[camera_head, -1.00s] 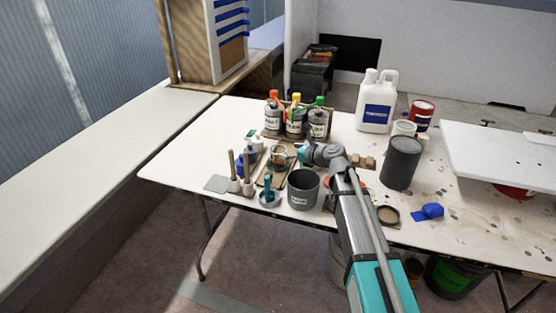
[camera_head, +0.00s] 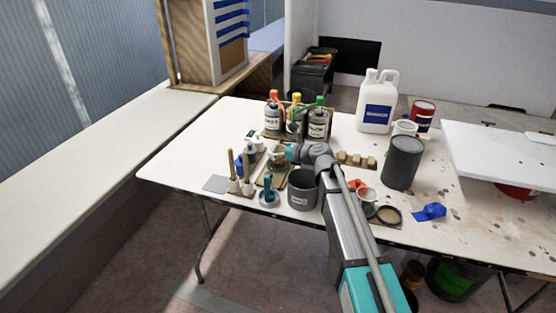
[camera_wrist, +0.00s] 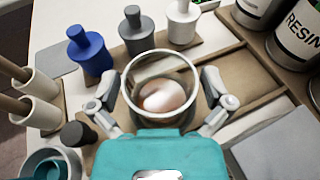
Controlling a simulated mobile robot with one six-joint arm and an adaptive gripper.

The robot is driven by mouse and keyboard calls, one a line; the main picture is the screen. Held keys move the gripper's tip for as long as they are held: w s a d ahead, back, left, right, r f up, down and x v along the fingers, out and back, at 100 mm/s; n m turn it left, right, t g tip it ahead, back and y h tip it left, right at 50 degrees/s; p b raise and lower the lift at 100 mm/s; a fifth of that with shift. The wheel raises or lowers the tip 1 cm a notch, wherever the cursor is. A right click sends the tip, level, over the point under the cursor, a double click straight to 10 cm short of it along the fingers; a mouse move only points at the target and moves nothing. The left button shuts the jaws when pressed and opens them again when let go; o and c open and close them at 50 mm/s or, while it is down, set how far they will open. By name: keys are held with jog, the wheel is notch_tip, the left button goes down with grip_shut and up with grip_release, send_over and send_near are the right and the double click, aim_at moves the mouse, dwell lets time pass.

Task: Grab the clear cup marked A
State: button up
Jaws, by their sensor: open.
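A clear cup (camera_wrist: 133,68), open at the top, stands in the middle of the wrist view, with a pale pinkish-brown shape seen inside it. No letter A can be read on it. My gripper (camera_wrist: 160,90) is open, with one grey finger on each side of the cup. I cannot tell whether either finger touches it. The teal body of my gripper covers the cup's near side. In the head view my gripper (camera_head: 289,152) is low over the table by the bottle group, and the cup is mostly hidden there.
Blue, grey and white small bottles (camera_wrist: 90,52) stand just behind the cup. Brushes in white holders (camera_wrist: 40,85) are at left. Labelled resin bottles (camera_head: 272,121) stand behind. A grey bucket (camera_head: 302,190) is in front; a dark grey can (camera_head: 402,162) stands at right.

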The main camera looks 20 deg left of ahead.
jog(key=c, duration=1)
jog(key=shift+o, duration=0.2)
notch_tip(320, 180, up, 3)
jog(key=p, duration=0.2)
jog(key=shift+f+p, duration=0.2)
jog(key=shift+p, duration=0.15)
jog(key=s+d+r+p, duration=0.7)
jog(key=s+r+p, duration=0.3)
jog(key=s, duration=0.2)
jog(key=shift+r, duration=0.2)
jog(key=shift+s, duration=0.1)
